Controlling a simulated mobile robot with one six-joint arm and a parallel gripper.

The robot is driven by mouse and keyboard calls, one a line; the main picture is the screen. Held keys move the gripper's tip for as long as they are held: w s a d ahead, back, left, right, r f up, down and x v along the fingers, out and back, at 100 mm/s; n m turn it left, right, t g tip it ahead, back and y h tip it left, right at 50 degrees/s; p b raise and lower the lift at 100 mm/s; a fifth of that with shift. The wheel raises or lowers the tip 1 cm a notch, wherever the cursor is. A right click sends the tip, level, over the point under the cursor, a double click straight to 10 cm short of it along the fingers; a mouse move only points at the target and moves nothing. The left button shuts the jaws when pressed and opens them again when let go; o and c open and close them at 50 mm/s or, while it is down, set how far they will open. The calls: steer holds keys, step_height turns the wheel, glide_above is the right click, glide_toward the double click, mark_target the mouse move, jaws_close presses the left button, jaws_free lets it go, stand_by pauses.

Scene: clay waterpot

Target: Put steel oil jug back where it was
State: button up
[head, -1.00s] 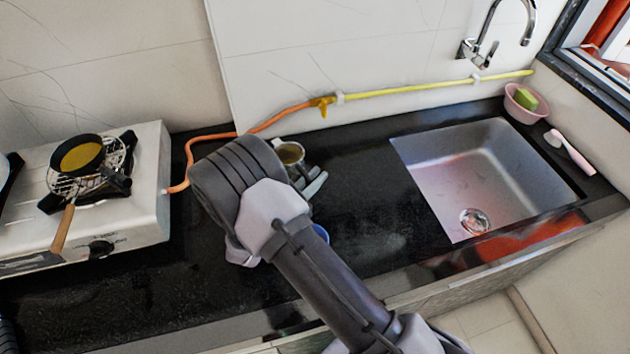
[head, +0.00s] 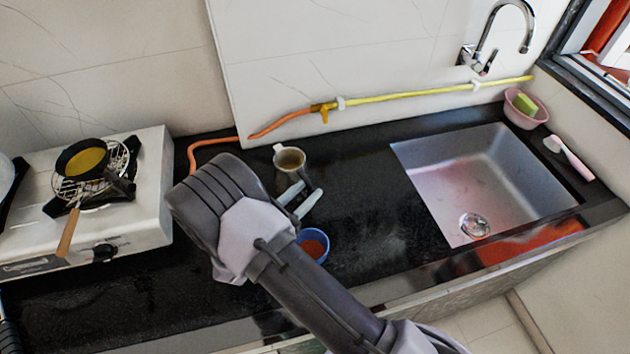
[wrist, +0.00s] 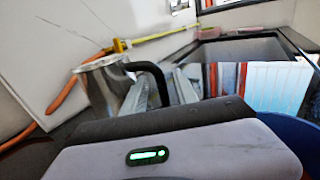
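The steel oil jug (head: 290,160) stands upright on the black counter near the back wall, with brownish contents showing inside. In the wrist view the jug (wrist: 103,87) is ahead and left, with its black handle (wrist: 150,69) pointing toward my gripper. My gripper (head: 298,199) is just in front of the jug on its handle side. Its two pale fingers are apart, with the dark handle showing between them. In the wrist view my gripper (wrist: 158,92) also has its fingers apart. Whether either finger touches the handle cannot be told. The jug's base is partly hidden.
A blue bowl (head: 314,245) with red contents sits close to my wrist. The stove (head: 150,190) with a black pan (head: 83,160) is at left. The sink (head: 480,180) is at right. An orange hose (head: 215,142) runs behind. Counter between jug and sink is clear.

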steer(key=p+v, duration=0.1)
steer(key=v, duration=0.7)
steer(key=shift+d, duration=0.1)
steer(key=s+d+r+m+g+y, duration=0.2)
steer(key=s+d+r+m+g, duration=0.3)
steer(key=d+r+m+g, duration=0.3)
steer(key=s+d+r+m+g+y, duration=0.2)
steer(key=s+d+r+m+g, duration=0.25)
steer(key=d+r+m, duration=0.4)
steer(key=s+a+r+m+t+y, duration=0.2)
steer(key=s+r+m+t+y, duration=0.3)
steer(key=m, duration=1)
steer(key=s+r+y, duration=0.3)
steer(key=r+y, duration=0.1)
steer(key=y, duration=0.1)
steer(key=shift+s+a+r+y, duration=0.25)
steer(key=shift+s+a+y, duration=0.05)
steer(key=shift+s, duration=0.05)
